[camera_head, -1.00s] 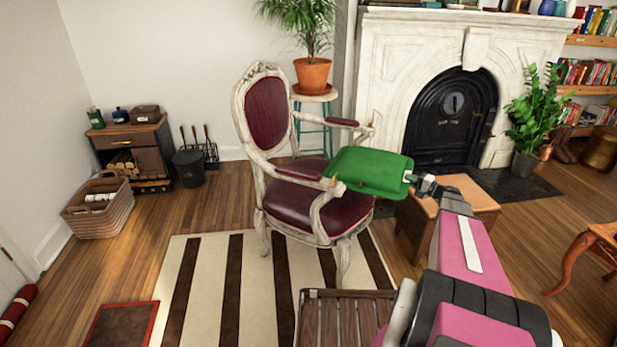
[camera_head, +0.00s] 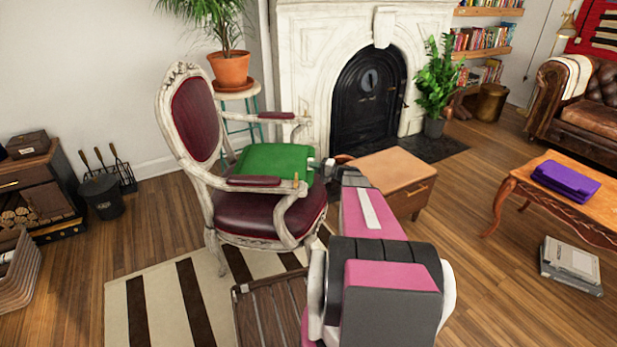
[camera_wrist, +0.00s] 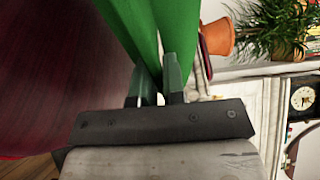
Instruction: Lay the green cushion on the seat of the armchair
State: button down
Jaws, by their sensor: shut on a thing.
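The green cushion (camera_head: 275,163) is held by its right edge in my gripper (camera_head: 321,167), which is shut on it. In the head view the cushion shows between the armrests of the armchair (camera_head: 197,120), over the dark red seat (camera_head: 243,214). The near armrest (camera_head: 253,181) covers part of its lower edge, and I cannot tell if it touches the seat. In the wrist view the cushion (camera_wrist: 150,35) runs up from between my fingers (camera_wrist: 158,82), with the dark red seat surface (camera_wrist: 60,75) close on the left.
A wooden side table (camera_head: 390,170) stands right of the chair. A potted plant (camera_head: 231,70) on a stool is behind it, and the fireplace (camera_head: 310,60) is beyond. A slatted wooden piece (camera_head: 268,312) stands in front, on the striped rug (camera_head: 125,300).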

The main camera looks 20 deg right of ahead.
jog(key=shift+f, duration=2.25)
jog(key=c, duration=1.2)
grip_release()
jog(key=shift+f, duration=0.15)
jog(key=shift+r, duration=0.2)
jog(key=v, duration=1.2)
